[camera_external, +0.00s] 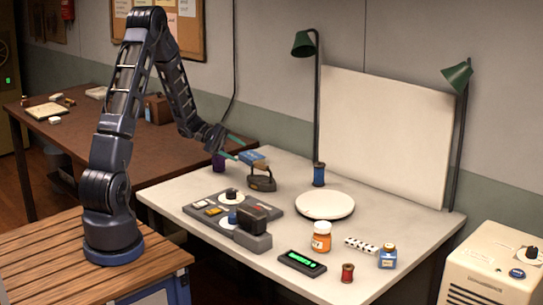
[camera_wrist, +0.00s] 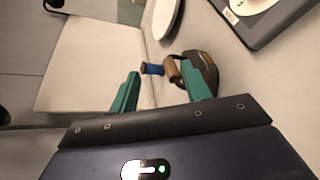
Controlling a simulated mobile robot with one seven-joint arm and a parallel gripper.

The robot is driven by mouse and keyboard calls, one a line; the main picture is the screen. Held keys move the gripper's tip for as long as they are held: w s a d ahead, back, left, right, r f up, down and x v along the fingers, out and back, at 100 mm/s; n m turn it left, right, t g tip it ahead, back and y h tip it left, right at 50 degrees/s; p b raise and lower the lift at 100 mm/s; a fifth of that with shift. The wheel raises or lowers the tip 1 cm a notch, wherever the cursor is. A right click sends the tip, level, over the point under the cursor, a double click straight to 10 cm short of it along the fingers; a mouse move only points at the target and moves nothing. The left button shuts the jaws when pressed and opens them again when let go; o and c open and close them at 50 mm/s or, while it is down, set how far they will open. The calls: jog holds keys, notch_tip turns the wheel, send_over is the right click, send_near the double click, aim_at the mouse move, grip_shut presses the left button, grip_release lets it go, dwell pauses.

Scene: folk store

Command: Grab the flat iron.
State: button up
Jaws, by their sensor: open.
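The flat iron (camera_external: 262,181) is a small dark iron with a handle on top. It stands on the white table, left of the round white plate. In the wrist view the iron (camera_wrist: 206,66) lies just beyond the right finger, which hides part of it. My gripper (camera_external: 234,148) is open and empty, with two teal fingers. It hangs above the table, up and left of the iron and apart from it. In the wrist view the gap between the fingers (camera_wrist: 160,88) shows mostly bare tabletop, left of the iron.
A blue spool (camera_external: 319,174) and the round white plate (camera_external: 325,205) are to the right. A grey control panel (camera_external: 212,207) lies in front.

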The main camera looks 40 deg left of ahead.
aim_at(259, 166)
notch_tip(259, 166, down, 4)
jog(key=w+a+n+t, duration=0.2)
jog(key=a, duration=0.1)
jog(key=x, duration=0.6)
jog(key=shift+r, duration=0.15)
jog(key=shift+s+x, duration=0.2)
jog(key=shift+x, duration=1.05)
jog(key=shift+s+x, duration=0.2)
jog(key=shift+x, duration=1.1)
jog(key=shift+s+d, duration=0.1)
jog(key=shift+d, duration=0.1)
grip_shut()
